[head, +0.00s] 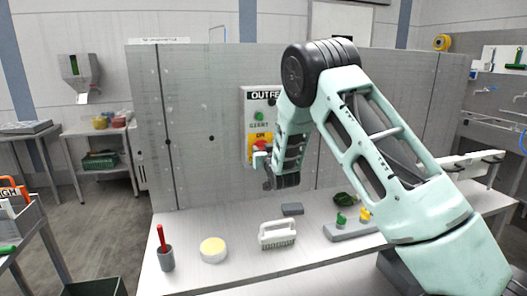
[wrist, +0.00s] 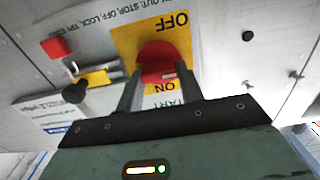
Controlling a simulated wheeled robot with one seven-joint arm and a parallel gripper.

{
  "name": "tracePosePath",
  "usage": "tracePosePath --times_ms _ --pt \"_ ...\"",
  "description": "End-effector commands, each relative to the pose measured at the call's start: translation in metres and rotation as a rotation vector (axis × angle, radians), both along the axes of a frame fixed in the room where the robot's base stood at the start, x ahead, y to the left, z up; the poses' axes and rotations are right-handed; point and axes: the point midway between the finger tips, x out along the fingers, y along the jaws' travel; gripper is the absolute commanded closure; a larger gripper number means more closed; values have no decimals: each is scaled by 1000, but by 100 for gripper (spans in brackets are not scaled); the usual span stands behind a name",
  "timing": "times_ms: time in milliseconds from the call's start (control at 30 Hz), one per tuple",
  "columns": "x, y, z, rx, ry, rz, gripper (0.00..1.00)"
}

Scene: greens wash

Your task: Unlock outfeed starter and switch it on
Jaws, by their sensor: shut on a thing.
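The outfeed starter panel (head: 247,105) is on the grey upright wall, partly hidden by my arm. Which mark the handle points to is hard to tell. A red block (wrist: 57,48), perhaps a padlock, sits beside the plate, apart from the handle. A yellow piece (wrist: 97,77) and a black knob (wrist: 75,92) are near it.
A small grey block (head: 292,209) lies behind the brush.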

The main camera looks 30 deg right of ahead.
Motion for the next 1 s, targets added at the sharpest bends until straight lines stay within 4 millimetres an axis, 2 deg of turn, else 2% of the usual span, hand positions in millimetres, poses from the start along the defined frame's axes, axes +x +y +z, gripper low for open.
tracePosePath --times_ms 367,1000 --pt "-1 -1 -5 132 -42 0 86" --pt "-2 -4 -8 697 -203 -1 86"
